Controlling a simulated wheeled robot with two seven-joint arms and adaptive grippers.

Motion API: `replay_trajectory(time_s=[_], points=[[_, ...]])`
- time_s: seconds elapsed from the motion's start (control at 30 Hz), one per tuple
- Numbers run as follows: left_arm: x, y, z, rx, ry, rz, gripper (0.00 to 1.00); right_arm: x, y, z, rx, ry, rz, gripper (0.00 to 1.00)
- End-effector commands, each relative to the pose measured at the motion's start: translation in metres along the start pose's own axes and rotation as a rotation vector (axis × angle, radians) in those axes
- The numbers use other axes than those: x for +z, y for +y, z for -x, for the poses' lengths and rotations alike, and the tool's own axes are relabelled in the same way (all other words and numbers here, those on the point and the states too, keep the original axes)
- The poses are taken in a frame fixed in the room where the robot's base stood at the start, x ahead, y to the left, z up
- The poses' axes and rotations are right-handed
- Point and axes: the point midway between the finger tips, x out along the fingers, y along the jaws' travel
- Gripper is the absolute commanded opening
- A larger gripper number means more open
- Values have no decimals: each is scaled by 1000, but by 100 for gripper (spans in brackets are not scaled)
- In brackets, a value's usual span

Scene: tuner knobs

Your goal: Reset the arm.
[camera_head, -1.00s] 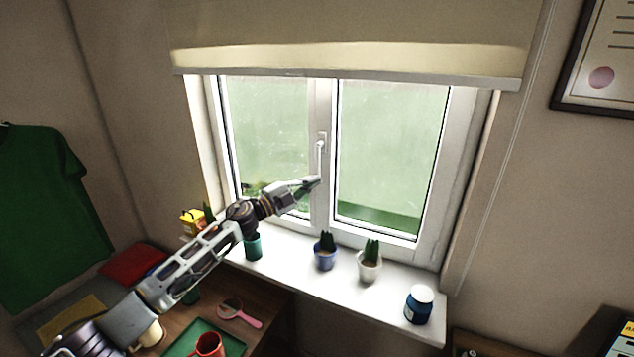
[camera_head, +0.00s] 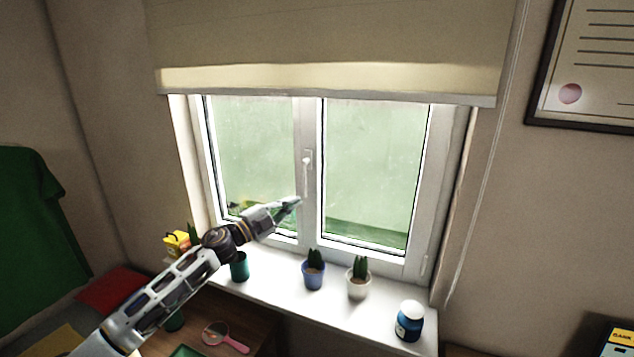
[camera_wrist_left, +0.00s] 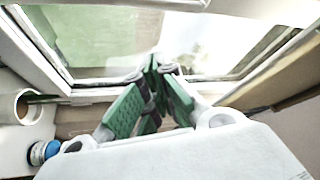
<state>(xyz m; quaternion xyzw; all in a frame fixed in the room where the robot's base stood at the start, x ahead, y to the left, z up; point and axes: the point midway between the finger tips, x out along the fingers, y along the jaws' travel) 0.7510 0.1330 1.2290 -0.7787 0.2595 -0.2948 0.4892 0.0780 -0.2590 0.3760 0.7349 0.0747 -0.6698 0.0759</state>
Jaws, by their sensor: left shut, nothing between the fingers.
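My left gripper (camera_head: 293,202) reaches in from the lower left, in front of the window's middle post and below the white window handle (camera_head: 307,172). The handle points down, and the gripper is close to its lower end; I cannot tell whether they touch. In the left wrist view the gripper's green-padded fingers (camera_wrist_left: 155,70) come together at their tips with nothing between them. The window (camera_head: 312,185) looks shut. My right gripper is not in view.
On the white sill stand a green cup (camera_head: 239,267), a blue pot (camera_head: 313,275) and a white pot (camera_head: 358,280) with cacti, and a blue jar (camera_head: 409,321). A yellow item (camera_head: 177,243) is at the left. A blind (camera_head: 330,50) hangs above. A pink hand mirror (camera_head: 222,336) lies below.

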Motion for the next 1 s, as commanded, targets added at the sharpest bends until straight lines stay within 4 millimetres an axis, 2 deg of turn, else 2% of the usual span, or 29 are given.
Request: replay_trajectory(time_s=[0.23,0.47,0.77,1.0], points=[[-5,20,6,-77,-88,103,0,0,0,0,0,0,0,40],[-4,41,23,-153,-223,231,0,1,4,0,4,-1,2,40],[3,77,58,-209,-428,403,0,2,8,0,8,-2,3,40],[7,112,97,-217,-609,542,0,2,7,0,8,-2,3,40]])
